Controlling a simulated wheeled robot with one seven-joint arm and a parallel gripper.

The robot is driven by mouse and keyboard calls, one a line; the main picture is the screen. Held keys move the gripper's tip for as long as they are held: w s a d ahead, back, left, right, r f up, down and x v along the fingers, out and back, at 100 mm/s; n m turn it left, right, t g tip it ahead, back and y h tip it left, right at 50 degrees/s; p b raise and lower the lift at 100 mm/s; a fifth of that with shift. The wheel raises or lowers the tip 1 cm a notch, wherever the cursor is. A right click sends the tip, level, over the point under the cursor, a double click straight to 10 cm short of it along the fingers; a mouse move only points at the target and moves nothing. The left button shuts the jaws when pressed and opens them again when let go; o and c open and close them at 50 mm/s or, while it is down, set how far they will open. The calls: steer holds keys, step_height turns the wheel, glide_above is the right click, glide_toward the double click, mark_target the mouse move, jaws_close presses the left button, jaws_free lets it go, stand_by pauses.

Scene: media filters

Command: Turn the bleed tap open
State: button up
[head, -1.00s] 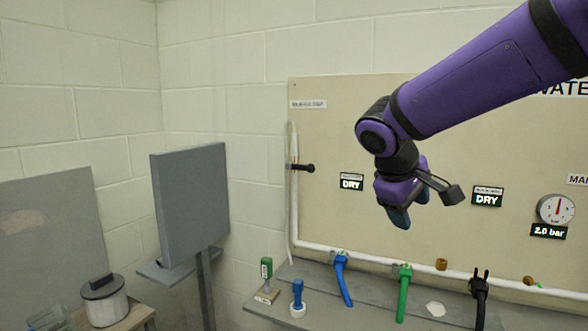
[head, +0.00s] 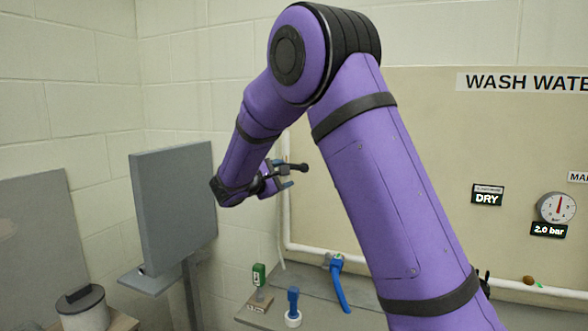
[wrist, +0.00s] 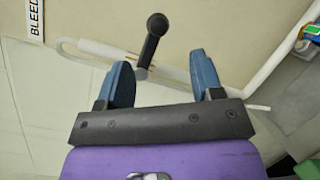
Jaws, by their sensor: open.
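The bleed tap is a black lever with a round knob (head: 303,168) on a white pipe at the left edge of the board. It also shows in the wrist view (wrist: 152,42), ahead of my gripper, with its lower end between the fingers as seen there. My gripper (head: 282,174) is open and empty, just left of the knob in the head view. In the wrist view its two blue fingers (wrist: 161,62) stand apart on either side of the lever's line. I cannot tell how far the lever is from the fingertips, and no contact is clear.
A grey upright panel (head: 172,205) stands close left of my gripper. Below are a green-handled stamp (head: 258,275), a blue-handled item (head: 293,300) and a blue lever (head: 338,280). A gauge (head: 556,208) is at right. My arm hides the board's middle.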

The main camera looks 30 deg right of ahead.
mark_target(301, 168)
steer(key=x, duration=1)
steer(key=shift+w+d, duration=0.2)
steer(key=shift+w, duration=0.15)
steer(key=shift+s+f, duration=0.1)
steer(key=shift+f, duration=0.1)
steer(key=c, duration=1.1)
steer(key=shift+r+n, duration=0.15)
steer(key=shift+n, duration=0.35)
steer(key=shift+o, duration=0.2)
steer(key=shift+r, duration=0.15)
